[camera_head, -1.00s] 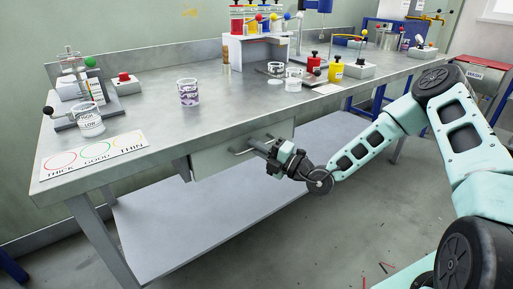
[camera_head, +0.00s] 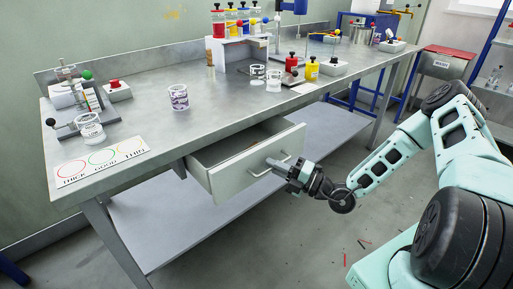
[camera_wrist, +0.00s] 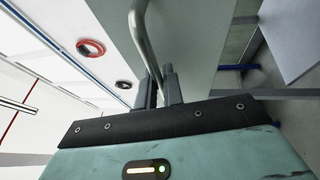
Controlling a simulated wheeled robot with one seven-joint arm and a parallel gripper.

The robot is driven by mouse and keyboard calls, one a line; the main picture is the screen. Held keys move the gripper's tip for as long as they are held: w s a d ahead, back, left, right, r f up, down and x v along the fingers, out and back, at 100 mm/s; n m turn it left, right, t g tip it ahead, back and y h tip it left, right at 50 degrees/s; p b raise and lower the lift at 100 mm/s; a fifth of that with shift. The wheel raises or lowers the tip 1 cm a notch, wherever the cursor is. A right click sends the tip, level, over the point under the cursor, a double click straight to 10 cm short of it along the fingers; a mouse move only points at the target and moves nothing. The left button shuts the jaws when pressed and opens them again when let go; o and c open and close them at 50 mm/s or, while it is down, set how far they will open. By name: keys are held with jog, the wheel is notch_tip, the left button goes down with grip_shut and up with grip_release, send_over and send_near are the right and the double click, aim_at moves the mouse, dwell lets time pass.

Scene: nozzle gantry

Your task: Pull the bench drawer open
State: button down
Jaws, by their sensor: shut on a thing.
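The bench drawer (camera_head: 232,182) is pulled out from under the steel bench top (camera_head: 150,146), and its inside shows in the head view. Its front carries a bar handle (camera_head: 259,173). My gripper (camera_head: 277,165) is at the drawer front, shut on the handle. In the wrist view the curved metal handle (camera_wrist: 144,38) runs down between the two dark fingers of my gripper (camera_wrist: 160,88). The drawer's far inside corner is partly hidden under the bench top.
A printed card with three circles (camera_head: 101,161) lies at the bench's front left. Cups, coloured bottles and small devices stand on the top. A lower shelf (camera_head: 180,222) runs beneath the drawer. The floor in front is mostly clear, with small scraps (camera_head: 362,243).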

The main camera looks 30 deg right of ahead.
jog(key=s+d+p, duration=0.3)
jog(key=s, duration=1)
jog(key=shift+s+d, duration=0.3)
jog(key=shift+d, duration=0.05)
jog(key=c, duration=1.5)
grip_release()
jog(key=shift+c, duration=0.2)
jog(key=shift+d, duration=0.1)
jog(key=b+v, duration=0.1)
jog(key=v, duration=1.6)
jog(key=shift+s, duration=0.15)
